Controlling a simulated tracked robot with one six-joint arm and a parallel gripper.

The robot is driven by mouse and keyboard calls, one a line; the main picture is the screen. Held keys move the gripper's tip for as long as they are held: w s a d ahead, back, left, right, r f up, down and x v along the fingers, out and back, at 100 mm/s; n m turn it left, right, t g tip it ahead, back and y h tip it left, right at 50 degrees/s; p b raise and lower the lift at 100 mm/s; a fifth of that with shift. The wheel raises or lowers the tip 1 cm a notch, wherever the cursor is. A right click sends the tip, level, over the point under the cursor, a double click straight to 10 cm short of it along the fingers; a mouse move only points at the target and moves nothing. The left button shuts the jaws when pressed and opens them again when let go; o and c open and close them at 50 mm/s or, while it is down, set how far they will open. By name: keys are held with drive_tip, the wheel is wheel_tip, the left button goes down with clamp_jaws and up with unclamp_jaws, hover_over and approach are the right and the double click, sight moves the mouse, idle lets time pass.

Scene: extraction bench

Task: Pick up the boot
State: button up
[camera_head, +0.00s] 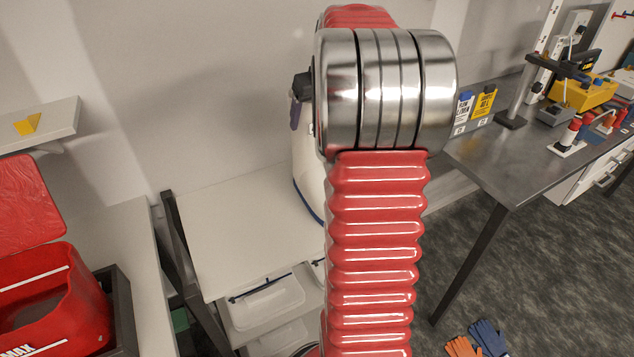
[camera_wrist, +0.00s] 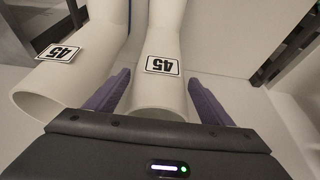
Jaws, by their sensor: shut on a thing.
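Two white boots show close up in the wrist view, each with a "45" label. My gripper (camera_wrist: 157,88) has its two purple fingers on either side of the shaft of the right-hand boot (camera_wrist: 165,38), near its open top, and is shut on it. The other boot (camera_wrist: 48,88) stands beside it on the left, outside the fingers. In the head view my arm hides most of the scene's middle. Part of a white boot (camera_head: 306,165) with a dark blue lower edge shows left of the arm, with a bit of my gripper (camera_head: 297,112) at its top. The boots' feet are mostly hidden.
A white bench top (camera_head: 235,230) lies around the boots, with clear plastic containers (camera_head: 265,300) below. A red bin (camera_head: 60,300) stands at the left. A grey metal table (camera_head: 520,160) with tools is at the right. Gloves (camera_head: 487,335) lie on the floor.

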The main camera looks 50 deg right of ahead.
drive_tip(key=shift+r, duration=0.1)
drive_tip(key=c, duration=1.5)
drive_tip(key=shift+o, duration=0.2)
wheel_tip(320, 180, up, 10)
idle(0.3)
